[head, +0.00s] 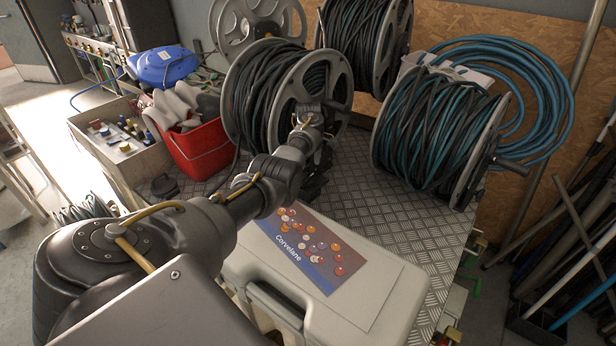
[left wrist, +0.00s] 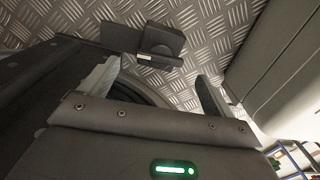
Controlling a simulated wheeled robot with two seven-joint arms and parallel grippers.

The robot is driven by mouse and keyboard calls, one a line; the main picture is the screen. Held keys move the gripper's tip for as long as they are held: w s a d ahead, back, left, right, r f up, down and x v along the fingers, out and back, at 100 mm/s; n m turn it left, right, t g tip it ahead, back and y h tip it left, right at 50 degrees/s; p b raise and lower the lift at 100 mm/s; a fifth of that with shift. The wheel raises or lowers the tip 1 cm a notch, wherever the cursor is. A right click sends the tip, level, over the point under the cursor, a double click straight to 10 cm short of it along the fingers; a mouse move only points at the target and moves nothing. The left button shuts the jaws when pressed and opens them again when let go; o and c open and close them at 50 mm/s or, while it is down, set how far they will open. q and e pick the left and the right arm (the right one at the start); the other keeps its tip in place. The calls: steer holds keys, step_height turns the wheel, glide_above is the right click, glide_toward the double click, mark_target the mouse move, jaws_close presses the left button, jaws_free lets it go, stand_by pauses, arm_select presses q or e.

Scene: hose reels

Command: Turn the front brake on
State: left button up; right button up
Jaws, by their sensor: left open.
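A metal reel wound with black hose (head: 257,92) stands on the bench behind my left wrist. My left gripper (head: 316,184) is low in front of this reel, mostly hidden by my own arm in the head view. In the left wrist view, my left gripper (left wrist: 159,72) is open, with its two fingers apart and nothing held between them. A small dark block with a flat plate (left wrist: 152,42) lies just beyond the fingertips, over the patterned metal; I cannot tell for sure whether it is the brake. No brake shows clearly in the head view. My right gripper is not in view.
A reel with teal hose (head: 435,130) stands right, another black-hose reel (head: 358,35) behind. A pale case labelled Corvelane (head: 375,300) sits close in front. A red bucket (head: 203,152) is left. Bare tread plate (head: 375,215) lies between case and teal reel.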

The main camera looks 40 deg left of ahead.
mark_target(308, 178)
arm_select(q)
steer(key=shift+f+b, duration=0.4)
steer(key=shift+f, duration=1.95)
steer(key=c, duration=1)
